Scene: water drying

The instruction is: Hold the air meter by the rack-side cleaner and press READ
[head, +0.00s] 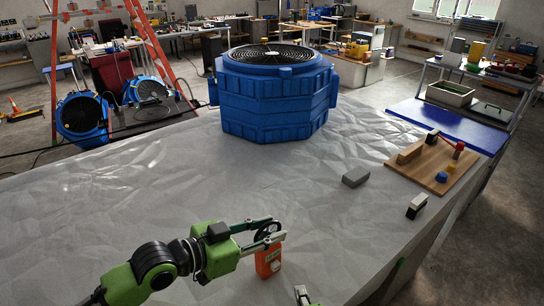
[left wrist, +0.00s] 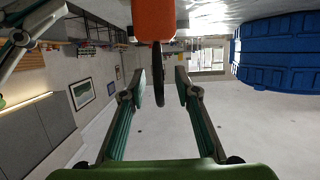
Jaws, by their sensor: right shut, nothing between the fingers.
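The orange air meter (head: 268,262) stands near the front of the grey table, with a small greenish display on its face and a dark ring on top. My left gripper (head: 268,232) is at the ring, its fingers apart on either side. In the left wrist view the meter (left wrist: 153,20) is at the top, and the ring shows edge-on between the spread fingers (left wrist: 158,88), with gaps on both sides. My right gripper (head: 302,293) is shut and empty at the bottom edge, mostly cut off. A large blue machine with a round top grille (head: 272,95) stands at the table's back; it looks like an air cleaner.
A grey block (head: 355,177) and a black-and-white block (head: 417,206) lie right of centre. A wooden board (head: 425,178) with small coloured parts is at the right edge. The table's middle is clear. Blue fans (head: 82,120) and an orange ladder (head: 150,45) stand beyond on the left.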

